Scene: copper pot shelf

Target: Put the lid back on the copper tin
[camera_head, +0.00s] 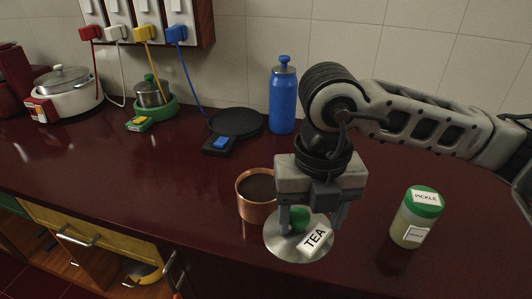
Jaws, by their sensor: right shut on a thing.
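The copper tin (255,212) stands upright and uncovered on the dark red counter, with dark contents visible inside. My right gripper (312,222) points down just right of the tin and is shut on the lid. The lid (283,248) is a silvery disc with a green knob and a white TEA label; it lies in front and to the right of the tin. The gripper hides part of the knob and the lid's back edge. I cannot tell how high the lid is above the counter. My left gripper is not in view.
A pickle jar (415,219) with a green lid stands right of my gripper. A blue bottle (283,100) and a black round hotplate (236,122) stand behind. A small pot (152,94) and a white cooker (68,97) are at the back left. The counter's left middle is clear.

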